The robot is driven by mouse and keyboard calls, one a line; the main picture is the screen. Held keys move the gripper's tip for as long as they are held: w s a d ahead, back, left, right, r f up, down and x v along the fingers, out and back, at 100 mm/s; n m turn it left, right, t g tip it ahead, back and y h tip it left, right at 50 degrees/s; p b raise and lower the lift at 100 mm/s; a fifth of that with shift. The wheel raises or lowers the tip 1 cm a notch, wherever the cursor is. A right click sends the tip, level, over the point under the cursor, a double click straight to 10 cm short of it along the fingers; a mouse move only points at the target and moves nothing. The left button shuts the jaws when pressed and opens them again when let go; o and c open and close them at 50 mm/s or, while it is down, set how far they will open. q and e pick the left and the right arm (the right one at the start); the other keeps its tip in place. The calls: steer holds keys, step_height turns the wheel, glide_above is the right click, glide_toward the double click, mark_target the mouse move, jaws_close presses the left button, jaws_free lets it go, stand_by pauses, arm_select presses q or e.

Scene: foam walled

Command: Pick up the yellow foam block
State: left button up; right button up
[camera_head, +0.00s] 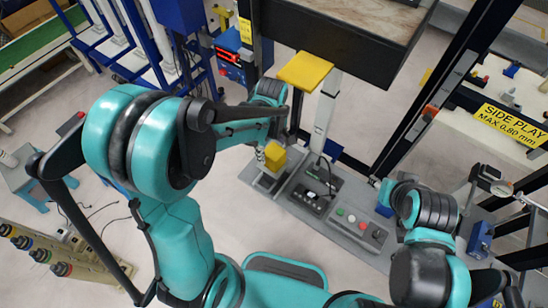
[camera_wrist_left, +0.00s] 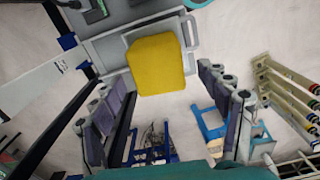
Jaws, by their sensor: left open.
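The yellow foam block (camera_head: 274,155) sits on a small grey stand at the left end of the grey bench plate in the head view. In the left wrist view the yellow block (camera_wrist_left: 160,63) lies on a grey tray, between and just beyond the fingertips. My left gripper (camera_wrist_left: 160,84) is open and empty, its two grey padded fingers apart on either side of the block's near end. In the head view, my left gripper (camera_head: 263,150) is small beside the block and partly hidden by my forearm. My right gripper is not clearly shown.
A yellow pad (camera_head: 304,70) stands behind the block on a pale post. The bench plate (camera_head: 345,205) carries a dark device and coloured buttons. A dark overhead box (camera_head: 350,35) and black uprights stand nearby. A blue frame (camera_head: 150,50) is at upper left.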

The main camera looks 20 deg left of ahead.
arm_select(q)
steer(key=f, duration=0.2)
steer(key=f+b, duration=0.1)
steer(key=f, duration=0.2)
steer(key=shift+d+f, duration=0.35)
steer(key=shift+f, duration=0.05)
steer(key=shift+s, duration=0.1)
steer(key=c, duration=1.2)
